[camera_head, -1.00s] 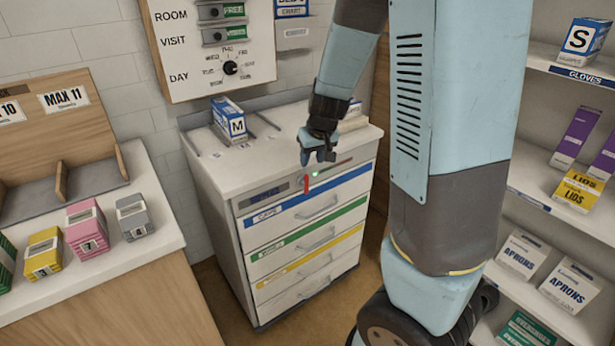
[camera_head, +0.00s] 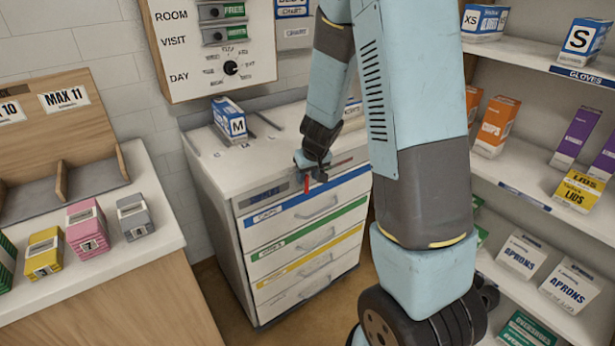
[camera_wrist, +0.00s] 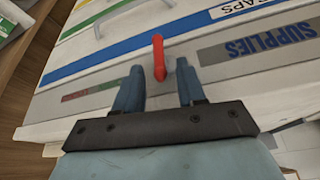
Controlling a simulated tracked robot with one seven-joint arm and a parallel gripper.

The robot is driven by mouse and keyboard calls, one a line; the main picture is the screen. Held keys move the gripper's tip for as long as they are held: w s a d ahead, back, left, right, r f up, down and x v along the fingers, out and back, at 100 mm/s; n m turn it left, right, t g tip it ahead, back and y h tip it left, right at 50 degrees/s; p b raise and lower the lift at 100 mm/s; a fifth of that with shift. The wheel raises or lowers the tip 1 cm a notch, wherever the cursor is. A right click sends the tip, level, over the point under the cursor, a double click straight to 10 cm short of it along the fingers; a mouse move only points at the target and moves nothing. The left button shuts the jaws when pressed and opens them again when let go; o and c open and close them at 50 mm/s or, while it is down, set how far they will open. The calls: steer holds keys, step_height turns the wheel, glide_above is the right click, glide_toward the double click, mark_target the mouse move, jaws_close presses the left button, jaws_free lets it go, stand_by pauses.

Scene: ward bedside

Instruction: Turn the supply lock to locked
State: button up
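The supply lock's red lever (camera_head: 307,184) is on the front strip of the white drawer cabinet (camera_head: 225,175), above the blue-banded drawer. My gripper (camera_head: 311,170) is at the cabinet's top front edge, right at the lever. In the wrist view, the red lever (camera_wrist: 158,58) stands between and just beyond the two blue fingertips of my gripper (camera_wrist: 160,72). The fingers are apart, with a gap on both sides of the lever. A red and green strip (camera_wrist: 92,93) lies left of the lever, and a grey SUPPLIES label (camera_wrist: 262,46) lies right.
A blue and white M box (camera_head: 229,118) stands on the cabinet top. A wall board (camera_head: 208,50) with slides and a dial hangs behind. A counter with small boxes (camera_head: 86,228) is at left. Shelves with supply boxes (camera_head: 540,205) are at right.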

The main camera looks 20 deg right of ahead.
steer(key=shift+w+f, duration=0.2)
steer(key=shift+f, duration=0.2)
jaws_close()
stand_by(0.4)
